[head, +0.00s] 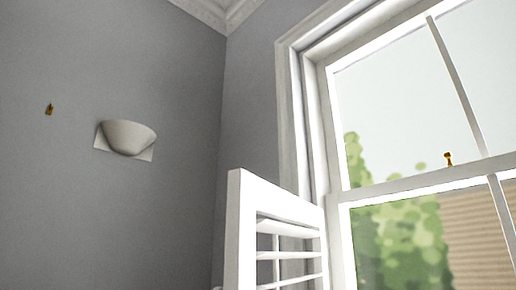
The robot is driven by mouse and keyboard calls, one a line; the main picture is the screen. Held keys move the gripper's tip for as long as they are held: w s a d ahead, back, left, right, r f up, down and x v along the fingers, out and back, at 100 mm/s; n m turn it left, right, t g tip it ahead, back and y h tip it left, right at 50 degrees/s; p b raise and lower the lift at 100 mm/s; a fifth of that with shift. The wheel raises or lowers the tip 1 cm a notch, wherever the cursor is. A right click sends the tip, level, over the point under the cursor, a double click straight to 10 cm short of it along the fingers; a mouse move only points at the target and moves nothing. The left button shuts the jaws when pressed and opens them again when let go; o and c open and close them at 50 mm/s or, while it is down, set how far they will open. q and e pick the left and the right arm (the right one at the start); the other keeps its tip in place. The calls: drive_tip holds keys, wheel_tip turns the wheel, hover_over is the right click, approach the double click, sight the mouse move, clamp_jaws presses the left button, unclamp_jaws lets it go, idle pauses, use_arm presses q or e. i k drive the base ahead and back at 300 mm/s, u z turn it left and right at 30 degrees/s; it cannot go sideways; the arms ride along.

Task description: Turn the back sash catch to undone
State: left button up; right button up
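A small brass sash catch (448,159) stands on the white meeting rail (400,188) of the window at the right of the head view. It looks upright, with a wider top and a narrow lower part. It is too small to tell whether its lever is done up or undone. A second small brass fitting (49,109) shows against the grey wall at the far left; I cannot tell what it is. Neither of my grippers shows in this view.
A white louvred shutter panel (240,232) stands open at the left side of the window, below the catch's height. A white half-bowl wall light (129,137) is on the grey left wall. The space in front of the catch looks clear.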

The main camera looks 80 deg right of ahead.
sight(447, 156)
drive_tip(key=u, duration=0.65)
drive_tip(key=i, duration=0.45)
drive_tip(key=z, duration=4.9)
drive_tip(key=i, duration=0.5)
drive_tip(key=z, duration=0.05)
drive_tip(key=k, duration=0.3)
drive_tip(key=u, duration=1)
drive_tip(key=i, duration=0.75)
drive_tip(key=z, duration=0.1)
